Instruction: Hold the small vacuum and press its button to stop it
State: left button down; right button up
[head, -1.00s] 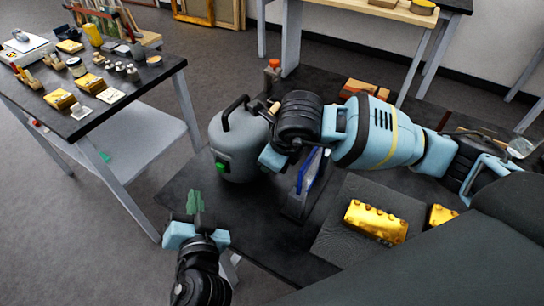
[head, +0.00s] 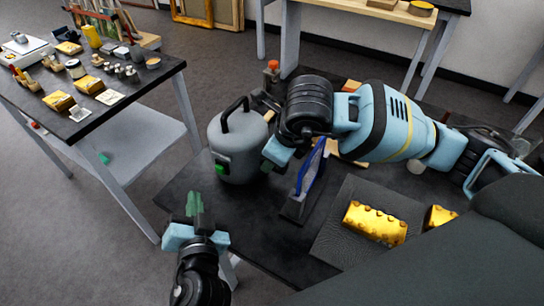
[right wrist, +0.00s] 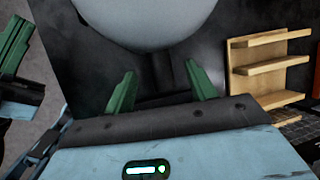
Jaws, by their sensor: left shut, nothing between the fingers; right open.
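The small vacuum (head: 240,138) is a grey canister with a black handle on top, standing upright on the dark table. Its green button (head: 221,164) is low on its left front. My left gripper (head: 194,203) is shut and empty, in front of the vacuum and to its lower left, apart from the button. My right gripper (head: 268,166) is at the vacuum's right side. In the right wrist view its open fingers (right wrist: 162,86) have nothing between them, and the vacuum's rounded grey body (right wrist: 145,20) is just beyond them. I cannot tell whether they touch it.
A blue-edged panel in a dark stand (head: 298,205) is right of the vacuum. Gold pieces (head: 374,222) lie on a dark textured mat (head: 332,240). A wooden shelf piece (right wrist: 265,72) shows in the right wrist view. A side table (head: 85,128) with small items is at left.

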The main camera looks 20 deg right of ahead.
jog(key=v, duration=0.7)
jog(key=shift+s+r, duration=0.2)
jog(key=shift+r, duration=0.15)
